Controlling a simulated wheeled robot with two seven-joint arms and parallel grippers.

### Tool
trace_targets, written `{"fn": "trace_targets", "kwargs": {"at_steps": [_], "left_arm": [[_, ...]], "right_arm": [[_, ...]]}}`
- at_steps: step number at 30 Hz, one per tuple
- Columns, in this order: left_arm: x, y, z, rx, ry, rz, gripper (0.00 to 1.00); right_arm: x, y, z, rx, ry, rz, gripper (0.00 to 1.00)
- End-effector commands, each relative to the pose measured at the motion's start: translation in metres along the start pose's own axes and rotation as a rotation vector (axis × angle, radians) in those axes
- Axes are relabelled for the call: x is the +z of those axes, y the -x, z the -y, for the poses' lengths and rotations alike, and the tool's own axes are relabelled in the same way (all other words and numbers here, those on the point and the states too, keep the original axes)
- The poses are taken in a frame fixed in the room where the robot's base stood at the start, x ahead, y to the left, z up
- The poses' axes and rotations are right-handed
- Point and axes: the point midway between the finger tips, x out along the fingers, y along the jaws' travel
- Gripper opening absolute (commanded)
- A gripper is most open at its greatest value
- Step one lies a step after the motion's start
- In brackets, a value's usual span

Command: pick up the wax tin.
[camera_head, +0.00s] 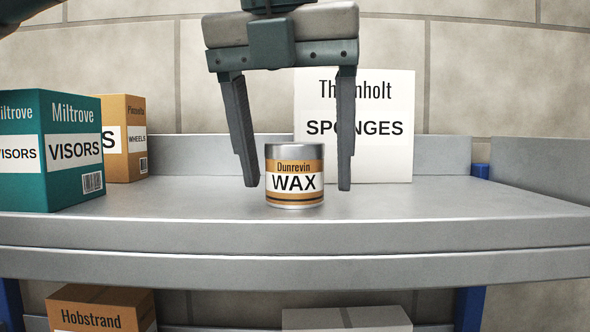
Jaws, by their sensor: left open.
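The wax tin (294,194) is a short round can with a silver lid and an orange band, with a white label reading WAX. It stands upright on the grey metal shelf (420,205), near the front edge. My left gripper (298,188) comes down from above and is open. One finger is to the left of the tin and the other to its right, with gaps on both sides in the picture. I cannot tell exactly how the fingers line up with the tin in depth. My right gripper is not in view.
A white sponges box (385,155) stands behind the tin and the right finger. A teal visors box (65,185) and an orange wheels box (125,110) stand at the left. The shelf's right side is clear. Boxes, one marked Hobstrand (100,308), sit below.

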Motion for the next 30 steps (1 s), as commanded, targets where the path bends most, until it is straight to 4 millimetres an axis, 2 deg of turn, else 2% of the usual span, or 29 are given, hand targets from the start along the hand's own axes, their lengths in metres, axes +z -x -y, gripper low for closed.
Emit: {"fn": "trace_targets", "kwargs": {"at_steps": [4,10,23,30], "left_arm": [[0.000,0.000,0.000,0.000,0.000,0.000,0.69],[0.000,0.000,0.000,0.000,0.000,0.000,0.22],[0.001,0.003,0.000,0.000,0.000,0.001,0.21],[0.006,0.015,0.001,-0.001,0.001,0.002,0.21]], "right_arm": [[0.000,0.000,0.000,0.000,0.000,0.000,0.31],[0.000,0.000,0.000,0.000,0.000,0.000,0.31],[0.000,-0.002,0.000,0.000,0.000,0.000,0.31],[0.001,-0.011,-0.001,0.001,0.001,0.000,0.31]]}}
